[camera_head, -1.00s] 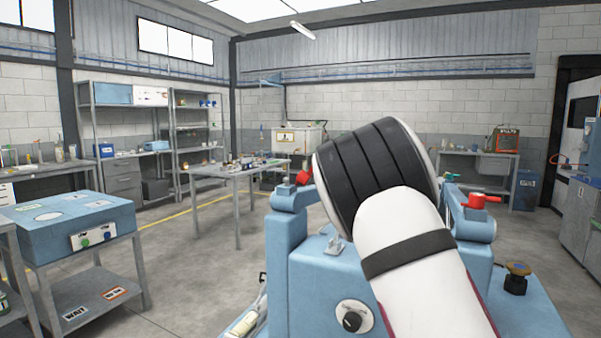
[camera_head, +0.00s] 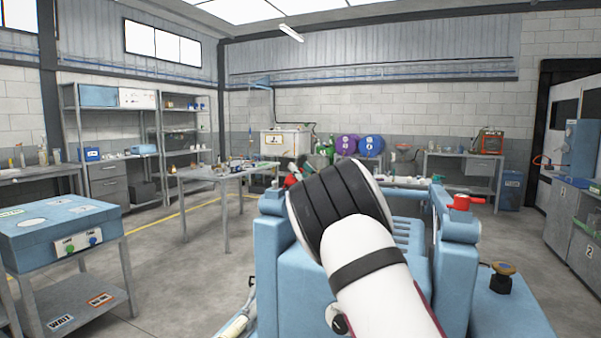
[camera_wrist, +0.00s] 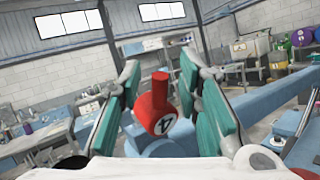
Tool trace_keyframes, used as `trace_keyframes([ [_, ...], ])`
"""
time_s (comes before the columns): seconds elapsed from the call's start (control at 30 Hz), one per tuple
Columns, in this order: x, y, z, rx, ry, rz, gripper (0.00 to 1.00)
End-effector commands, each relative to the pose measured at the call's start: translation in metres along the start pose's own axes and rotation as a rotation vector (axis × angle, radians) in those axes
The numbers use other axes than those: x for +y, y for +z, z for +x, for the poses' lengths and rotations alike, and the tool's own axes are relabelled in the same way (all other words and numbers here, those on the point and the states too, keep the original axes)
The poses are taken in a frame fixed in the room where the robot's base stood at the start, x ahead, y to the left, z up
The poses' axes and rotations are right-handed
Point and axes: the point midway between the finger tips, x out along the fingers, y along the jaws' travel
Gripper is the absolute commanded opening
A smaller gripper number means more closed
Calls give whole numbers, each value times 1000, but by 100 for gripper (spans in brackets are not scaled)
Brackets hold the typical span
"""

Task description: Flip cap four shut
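A red cap marked 4 (camera_wrist: 156,108) stands between the two teal finger pads of my gripper (camera_wrist: 160,62) in the wrist view. Its narrow upper part points up, and its round numbered face is toward the wrist. Gaps show on both sides of it, so my gripper is open around it. In the head view, a red part (camera_head: 290,181) shows at the left edge of my arm, which hides most of the gripper. The cap sits by the blue machine (camera_head: 270,250).
Another red cap (camera_head: 468,202) is on the machine's right post. A grey table (camera_head: 215,178) with small items is behind. A blue box on a cart (camera_head: 60,230) stands left, with open floor between.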

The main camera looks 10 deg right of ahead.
Motion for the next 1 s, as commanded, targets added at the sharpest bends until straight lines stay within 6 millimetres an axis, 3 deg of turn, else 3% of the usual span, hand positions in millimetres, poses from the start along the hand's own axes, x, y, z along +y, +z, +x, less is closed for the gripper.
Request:
trace_keyframes([
  [0.3,0,0,2,0,0,1,31],
  [0.47,0,0,2,0,0,1,0],
  [1.0,4,3,7,56,-1,-37,0],
])
